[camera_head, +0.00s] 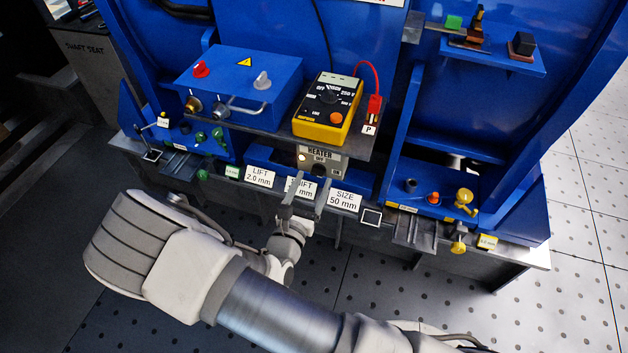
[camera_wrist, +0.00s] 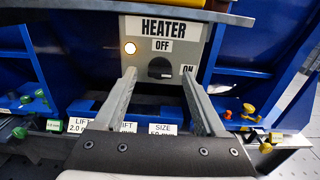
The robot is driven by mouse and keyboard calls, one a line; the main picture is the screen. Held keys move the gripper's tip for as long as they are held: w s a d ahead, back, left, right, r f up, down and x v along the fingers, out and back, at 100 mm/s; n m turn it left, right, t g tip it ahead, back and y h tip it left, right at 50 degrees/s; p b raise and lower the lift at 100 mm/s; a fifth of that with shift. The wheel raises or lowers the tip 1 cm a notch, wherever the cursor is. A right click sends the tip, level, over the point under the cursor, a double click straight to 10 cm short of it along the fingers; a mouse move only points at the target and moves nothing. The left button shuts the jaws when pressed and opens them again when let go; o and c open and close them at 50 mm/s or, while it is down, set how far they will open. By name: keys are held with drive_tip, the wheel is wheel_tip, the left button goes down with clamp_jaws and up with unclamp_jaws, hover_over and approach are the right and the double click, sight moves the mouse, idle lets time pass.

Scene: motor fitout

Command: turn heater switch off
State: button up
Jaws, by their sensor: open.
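The switch's exact position is too dark to tell. In the head view the heater box (camera_head: 335,160) sits under the shelf with the yellow meter. My gripper (camera_wrist: 159,74) is open and empty, pointing at the panel. Its two fingers stand on either side of the switch opening in the wrist view. In the head view my gripper (camera_head: 311,182) is just in front of and below the box; contact cannot be told.
A yellow meter (camera_head: 327,107) and a blue box with knobs (camera_head: 240,85) stand on the shelf above. White labels (camera_head: 345,200) line the bench's front edge below. A yellow knob (camera_head: 464,196) stands to the right. The floor in front is open.

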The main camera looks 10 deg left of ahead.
drive_tip(key=shift+w+d, duration=0.1)
drive_tip(key=shift+w, duration=0.7)
clamp_jaws()
